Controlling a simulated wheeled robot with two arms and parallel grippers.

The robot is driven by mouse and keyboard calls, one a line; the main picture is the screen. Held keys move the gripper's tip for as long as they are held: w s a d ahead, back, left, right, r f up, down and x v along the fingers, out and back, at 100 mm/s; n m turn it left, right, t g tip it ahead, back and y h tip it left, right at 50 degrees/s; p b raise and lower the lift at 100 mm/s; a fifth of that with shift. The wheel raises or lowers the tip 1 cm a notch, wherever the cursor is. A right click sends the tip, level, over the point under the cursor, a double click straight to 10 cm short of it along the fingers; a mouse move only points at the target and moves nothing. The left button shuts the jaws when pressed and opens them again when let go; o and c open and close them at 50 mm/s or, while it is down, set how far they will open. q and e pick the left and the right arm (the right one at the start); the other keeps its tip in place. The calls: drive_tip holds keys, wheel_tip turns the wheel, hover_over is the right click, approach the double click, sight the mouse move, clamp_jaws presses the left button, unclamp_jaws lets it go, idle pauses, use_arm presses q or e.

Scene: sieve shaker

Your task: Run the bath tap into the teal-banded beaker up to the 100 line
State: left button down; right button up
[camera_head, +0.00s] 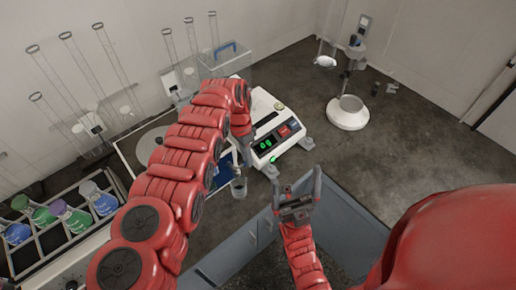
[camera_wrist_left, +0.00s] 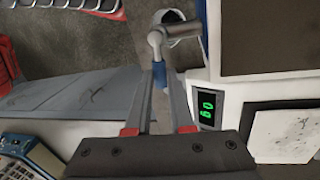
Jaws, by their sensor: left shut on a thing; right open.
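My left gripper (camera_head: 244,156) reaches down beside the white unit with the green display. In the left wrist view its fingers (camera_wrist_left: 161,85) are shut on a small blue piece (camera_wrist_left: 160,73), which looks like the tap's handle. The metal tap (camera_wrist_left: 183,31) sticks out just beyond the fingertips. A small clear beaker (camera_head: 238,188) stands below the left gripper; its rim (camera_wrist_left: 173,15) shows by the tap's spout in the wrist view. Its teal band, 100 line and water level cannot be made out. My right gripper (camera_head: 297,182) is open and empty, right of the beaker.
A rack (camera_head: 50,238) of coloured bottles is at left, with tall glass tubes (camera_head: 108,55) behind. A white-based stand (camera_head: 347,113) is at back right. The dark bench at right is mostly clear.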

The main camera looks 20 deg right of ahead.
use_arm(q)
drive_tip(key=shift+s+d+f+m+b, duration=0.15)
drive_tip(key=shift+f+m+b, duration=0.15)
drive_tip(key=shift+m+b, duration=0.6)
drive_tip(key=shift+s+r+b, duration=0.2)
drive_tip(key=shift+b, duration=0.2)
drive_tip(key=shift+s+m+y+b, duration=0.2)
drive_tip(key=shift+m+y+b, duration=0.25)
drive_tip(key=shift+m, duration=0.35)
drive_tip(key=shift+s+r+m, duration=0.15)
drive_tip(key=shift+s+m, duration=0.1)
drive_tip(key=shift+m, duration=0.05)
drive_tip(key=c, duration=0.8)
unclamp_jaws()
